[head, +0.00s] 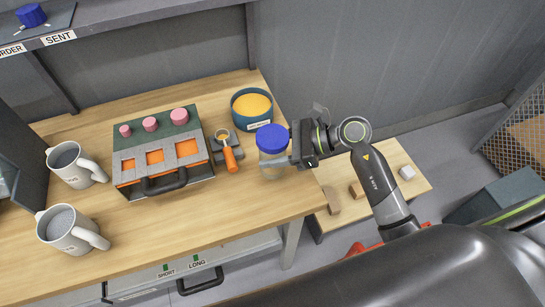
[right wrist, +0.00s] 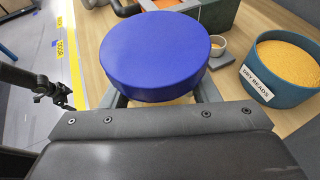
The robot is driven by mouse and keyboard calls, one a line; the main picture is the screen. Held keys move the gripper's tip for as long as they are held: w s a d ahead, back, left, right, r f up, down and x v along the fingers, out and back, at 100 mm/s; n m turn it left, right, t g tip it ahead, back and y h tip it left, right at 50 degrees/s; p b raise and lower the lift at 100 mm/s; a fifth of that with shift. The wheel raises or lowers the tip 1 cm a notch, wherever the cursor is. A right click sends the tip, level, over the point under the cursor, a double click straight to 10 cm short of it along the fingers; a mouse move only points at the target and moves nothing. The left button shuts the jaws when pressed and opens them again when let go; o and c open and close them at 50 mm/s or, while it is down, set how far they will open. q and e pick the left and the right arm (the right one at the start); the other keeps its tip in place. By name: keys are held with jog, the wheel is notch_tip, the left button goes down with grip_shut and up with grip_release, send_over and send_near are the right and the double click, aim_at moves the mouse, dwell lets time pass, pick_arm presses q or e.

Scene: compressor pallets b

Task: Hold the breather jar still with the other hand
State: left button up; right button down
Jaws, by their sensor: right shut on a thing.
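The breather jar (head: 271,168) stands upright near the right end of the wooden table, a clear body under a blue lid (head: 271,138). My right gripper (head: 275,159) reaches in from the right and is shut on the jar's body, just below the lid. In the right wrist view the blue lid (right wrist: 155,50) fills the upper middle and hides most of the body, with a finger on either side below it.
A bowl of dry beads (head: 252,108) stands just behind the jar. An orange-handled scoop (head: 228,152) lies to its left, beside a grey-green case (head: 160,150). Two mugs (head: 75,165) stand at the far left. The table front between jar and mugs is clear.

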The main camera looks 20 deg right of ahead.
notch_tip(320, 180, down, 3)
jog(key=shift+f+p, duration=0.2)
jog(key=shift+p, duration=0.2)
jog(key=shift+f, duration=0.15)
jog(key=shift+f, duration=0.2)
jog(key=c, duration=0.5)
grip_release()
jog(key=shift+r, duration=0.1)
